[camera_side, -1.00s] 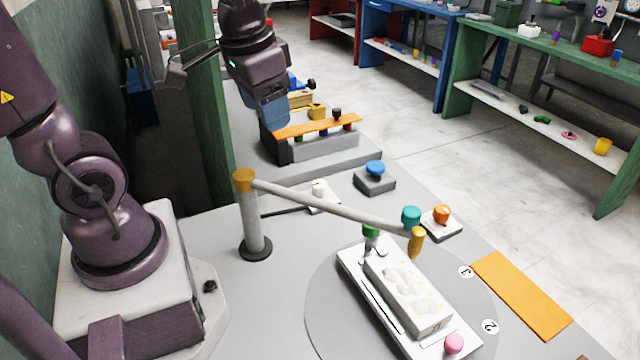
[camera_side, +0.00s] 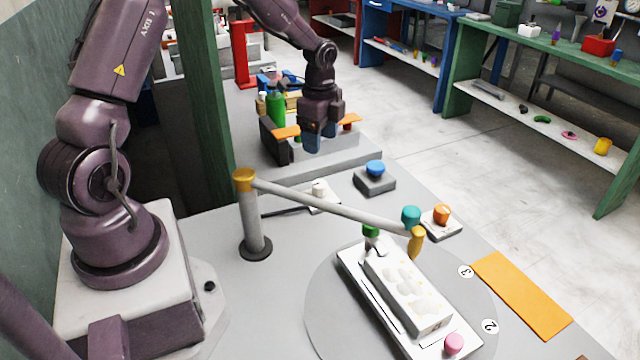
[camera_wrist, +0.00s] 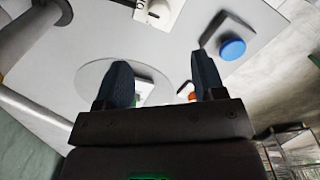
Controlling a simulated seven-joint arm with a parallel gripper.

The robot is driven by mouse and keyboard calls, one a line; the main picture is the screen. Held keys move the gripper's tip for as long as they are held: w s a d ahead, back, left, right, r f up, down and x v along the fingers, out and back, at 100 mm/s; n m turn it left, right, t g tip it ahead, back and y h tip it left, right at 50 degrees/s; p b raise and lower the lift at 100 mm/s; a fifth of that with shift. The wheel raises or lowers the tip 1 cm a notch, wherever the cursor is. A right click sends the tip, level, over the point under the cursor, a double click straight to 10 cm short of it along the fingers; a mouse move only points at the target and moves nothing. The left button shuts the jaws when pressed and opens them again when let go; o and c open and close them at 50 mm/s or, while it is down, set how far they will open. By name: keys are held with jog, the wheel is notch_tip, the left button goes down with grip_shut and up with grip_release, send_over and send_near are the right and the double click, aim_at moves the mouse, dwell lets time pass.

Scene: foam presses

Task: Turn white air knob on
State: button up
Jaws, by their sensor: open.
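The white air knob (camera_side: 319,187) stands on a small white base, behind the grey slanted bar in the side view. In the wrist view the white knob (camera_wrist: 160,10) is at the top edge, partly cut off.
A blue button (camera_side: 375,167) on a grey box stands right of the knob. An orange knob (camera_side: 442,214) is nearer. The grey post with its slanted bar (camera_side: 330,208) crosses in front of the white knob. A white mould (camera_side: 410,295) lies on the round plate.

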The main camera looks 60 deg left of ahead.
aim_at(320, 183)
notch_tip(320, 183, down, 13)
jog(key=shift+r, duration=0.2)
dwell(0.3)
jog(key=c, duration=0.9)
